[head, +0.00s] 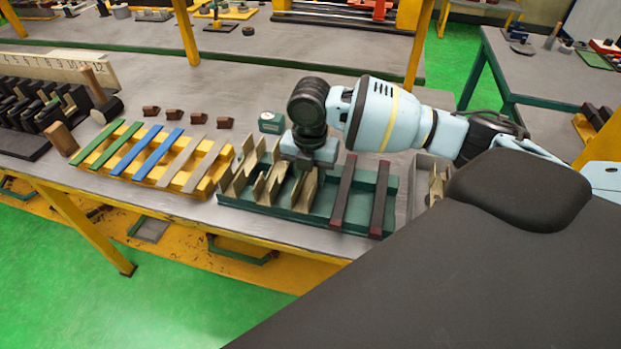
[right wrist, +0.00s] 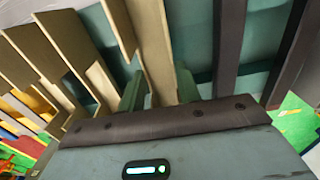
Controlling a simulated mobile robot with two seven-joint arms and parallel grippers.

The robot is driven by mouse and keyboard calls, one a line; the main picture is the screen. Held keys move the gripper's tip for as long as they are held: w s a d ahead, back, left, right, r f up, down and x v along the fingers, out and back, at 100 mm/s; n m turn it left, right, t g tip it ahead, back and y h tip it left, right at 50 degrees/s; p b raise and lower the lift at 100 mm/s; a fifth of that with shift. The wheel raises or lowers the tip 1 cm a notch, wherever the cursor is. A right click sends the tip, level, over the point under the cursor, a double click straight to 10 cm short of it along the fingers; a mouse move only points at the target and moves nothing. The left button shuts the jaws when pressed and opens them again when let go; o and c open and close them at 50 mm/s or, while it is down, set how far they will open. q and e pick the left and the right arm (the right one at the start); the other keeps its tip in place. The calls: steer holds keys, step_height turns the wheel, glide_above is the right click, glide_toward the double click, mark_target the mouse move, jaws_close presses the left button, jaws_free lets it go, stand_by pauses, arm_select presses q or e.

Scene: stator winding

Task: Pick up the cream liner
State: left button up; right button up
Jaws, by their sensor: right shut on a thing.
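Several cream liners stand upright in a dark green tray (head: 262,208) on the grey table. My right gripper (head: 307,168) points down over the middle of this tray. Its two green fingers (right wrist: 160,88) are shut on one cream liner (right wrist: 153,45), which also shows below the gripper in the head view (head: 304,190). Other cream liners (head: 241,176) stand to the left of it, also seen in the right wrist view (right wrist: 42,52). The held liner still appears to be at tray height; its lower end is hard to make out. My left gripper is not in view.
Two dark bars (head: 344,190) with red ends lie in the tray's right part. A yellow rack (head: 150,178) with green, blue and beige strips stands left. A grey bin (head: 424,166) is right. Small brown blocks (head: 198,118) and a green box (head: 271,122) lie behind.

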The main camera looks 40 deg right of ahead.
mark_target(310, 186)
steer(key=shift+r, duration=0.2)
steer(key=shift+r, duration=0.2)
steer(key=r, duration=0.3)
steer(key=shift+s, duration=0.2)
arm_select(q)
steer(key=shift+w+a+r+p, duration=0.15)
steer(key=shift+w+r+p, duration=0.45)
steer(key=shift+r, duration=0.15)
arm_select(e)
steer(key=shift+s+a+r, duration=0.2)
steer(key=shift+s+a, duration=0.8)
steer(key=shift+s, duration=1.45)
steer(key=shift+s+a+r, duration=0.2)
steer(key=shift+s+a, duration=0.75)
steer(key=shift+s, duration=1.45)
steer(key=shift+s+a+r, duration=0.2)
steer(key=shift+s+a, duration=0.8)
steer(key=shift+s, duration=1.45)
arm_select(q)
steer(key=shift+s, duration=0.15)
